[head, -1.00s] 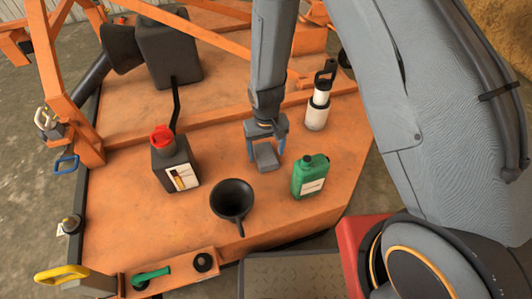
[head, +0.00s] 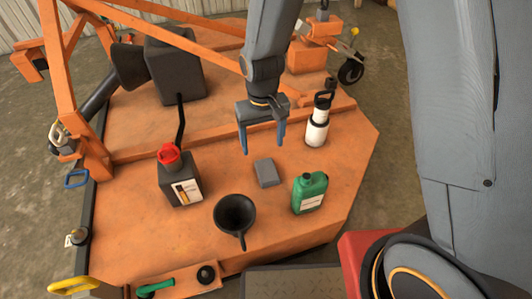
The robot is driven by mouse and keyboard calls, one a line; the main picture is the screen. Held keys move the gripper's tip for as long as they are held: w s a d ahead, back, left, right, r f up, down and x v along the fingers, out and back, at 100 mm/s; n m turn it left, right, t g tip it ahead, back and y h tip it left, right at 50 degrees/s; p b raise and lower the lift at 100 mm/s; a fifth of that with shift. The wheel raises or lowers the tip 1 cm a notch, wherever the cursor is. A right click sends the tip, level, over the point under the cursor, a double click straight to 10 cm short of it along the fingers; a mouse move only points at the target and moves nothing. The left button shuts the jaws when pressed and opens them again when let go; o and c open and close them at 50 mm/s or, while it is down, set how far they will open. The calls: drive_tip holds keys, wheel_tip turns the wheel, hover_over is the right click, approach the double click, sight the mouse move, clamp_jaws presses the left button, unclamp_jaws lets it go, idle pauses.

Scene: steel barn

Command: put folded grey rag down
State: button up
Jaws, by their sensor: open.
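The folded grey rag (head: 266,173) lies flat on the orange deck (head: 225,190), between the black funnel and the green bottle. My gripper (head: 263,148) is open and empty. Its two blue fingers point down above and behind the rag, apart from it.
A black jug with a red cap (head: 178,178) stands to the left. A white and black pump bottle (head: 318,122) is behind right. Bare deck lies between the jug and the rag.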

drive_tip(key=s+r+n, duration=0.2)
drive_tip(key=s+r, duration=1.4)
drive_tip(key=s, duration=0.2)
drive_tip(key=shift+n, duration=0.4)
drive_tip(key=shift+s+r, duration=0.1)
drive_tip(key=shift+s, duration=0.05)
